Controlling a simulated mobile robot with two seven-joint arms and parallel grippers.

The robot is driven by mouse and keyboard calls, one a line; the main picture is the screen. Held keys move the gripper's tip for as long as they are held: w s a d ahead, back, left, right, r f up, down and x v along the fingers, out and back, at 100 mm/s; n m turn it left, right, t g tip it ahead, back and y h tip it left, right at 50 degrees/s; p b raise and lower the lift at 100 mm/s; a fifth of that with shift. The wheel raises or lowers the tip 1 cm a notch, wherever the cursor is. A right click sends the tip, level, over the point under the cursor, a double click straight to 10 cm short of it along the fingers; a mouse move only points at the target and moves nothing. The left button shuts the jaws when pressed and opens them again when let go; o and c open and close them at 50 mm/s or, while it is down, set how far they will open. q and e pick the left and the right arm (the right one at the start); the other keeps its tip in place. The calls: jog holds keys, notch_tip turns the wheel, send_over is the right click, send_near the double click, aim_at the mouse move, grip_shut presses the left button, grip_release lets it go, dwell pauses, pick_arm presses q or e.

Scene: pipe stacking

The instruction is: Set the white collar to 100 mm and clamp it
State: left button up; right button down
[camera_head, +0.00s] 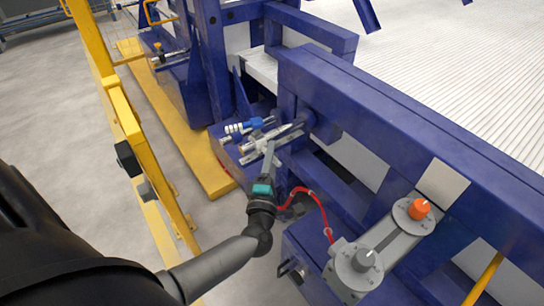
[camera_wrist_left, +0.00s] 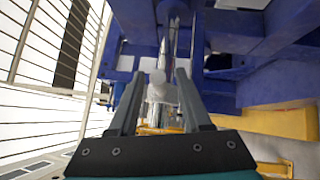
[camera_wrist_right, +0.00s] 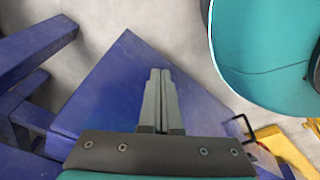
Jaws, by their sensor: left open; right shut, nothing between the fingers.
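The white collar (camera_head: 258,141) sits on a metal rod beside the blue frame in the head view, partly hidden by my left gripper (camera_head: 268,150). In the left wrist view, a pale round-ended part (camera_wrist_left: 158,78), which looks like the collar's clamp handle, shows between the open fingers of my left gripper (camera_wrist_left: 160,84). I cannot tell whether the fingers touch it. No scale reading is legible. My right gripper (camera_wrist_right: 160,74) is shut and empty above a blue surface in the right wrist view; I cannot make it out in the head view.
A blue and white striped part (camera_head: 243,127) lies just behind the collar. A red hose (camera_head: 318,199) loops beside my left gripper. A grey unit with an orange knob (camera_head: 418,209) is at the right. A yellow rail (camera_head: 128,120) stands at the left.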

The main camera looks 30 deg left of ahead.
pick_arm(q)
grip_shut()
dwell(1.3)
